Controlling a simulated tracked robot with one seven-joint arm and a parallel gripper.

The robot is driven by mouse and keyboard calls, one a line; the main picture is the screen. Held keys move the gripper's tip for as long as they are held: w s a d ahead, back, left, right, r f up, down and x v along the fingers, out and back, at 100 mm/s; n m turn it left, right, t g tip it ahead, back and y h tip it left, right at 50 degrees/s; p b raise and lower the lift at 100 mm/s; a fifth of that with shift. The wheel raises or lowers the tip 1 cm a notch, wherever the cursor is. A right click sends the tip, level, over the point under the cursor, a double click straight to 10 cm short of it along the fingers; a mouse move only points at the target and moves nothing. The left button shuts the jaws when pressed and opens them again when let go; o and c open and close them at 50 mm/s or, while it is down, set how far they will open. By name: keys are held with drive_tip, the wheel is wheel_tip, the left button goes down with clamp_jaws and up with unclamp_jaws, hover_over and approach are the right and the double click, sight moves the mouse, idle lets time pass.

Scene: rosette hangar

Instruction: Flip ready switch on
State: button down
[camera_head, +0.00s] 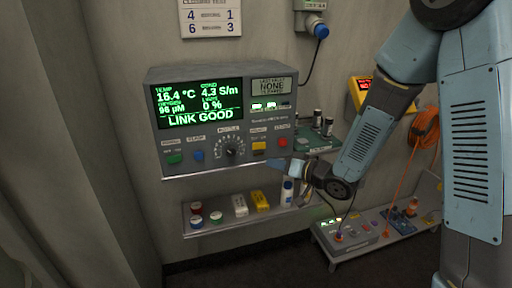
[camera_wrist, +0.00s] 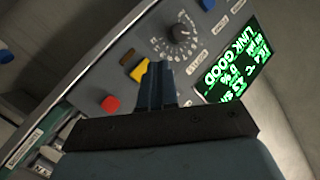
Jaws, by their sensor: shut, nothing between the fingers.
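A grey console (camera_head: 165,150) on the wall carries a green screen (camera_head: 200,104) reading LINK GOOD. Its lower panel has a green button (camera_head: 174,159), a blue button (camera_head: 198,155), a round dial (camera_head: 231,146), a yellow control (camera_head: 259,146) and a red button (camera_head: 283,142). The labels are too small to read, so I cannot tell which control is the ready switch. My gripper (camera_head: 279,164) is shut and empty, just below the console's right part. In the wrist view, my gripper (camera_wrist: 158,72) partly covers the yellow control (camera_wrist: 139,69), between the red button (camera_wrist: 110,104) and the dial (camera_wrist: 180,38).
A shelf (camera_head: 222,225) below the console holds jars, small boxes and a bottle (camera_head: 287,192). A low bench (camera_head: 385,245) at right bears a lit control box (camera_head: 346,233) and small parts. An orange cable (camera_head: 425,130) hangs at right.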

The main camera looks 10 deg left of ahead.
drive_tip(key=shift+s+a+f+g+y, duration=0.4)
drive_tip(key=shift+s+a+f+y, duration=0.1)
drive_tip(key=shift+s+a, duration=0.25)
drive_tip(key=shift+w, duration=0.1)
approach(253, 148)
drive_tip(key=shift+a+f, duration=0.5)
drive_tip(key=shift+a, duration=1.8)
drive_tip(key=shift+w+a, duration=0.1)
drive_tip(key=shift+w, duration=0.4)
drive_tip(key=shift+w, duration=0.15)
drive_tip(key=shift+w+a+r, duration=0.1)
drive_tip(key=shift+w+a, duration=0.05)
drive_tip(key=shift+w, duration=0.15)
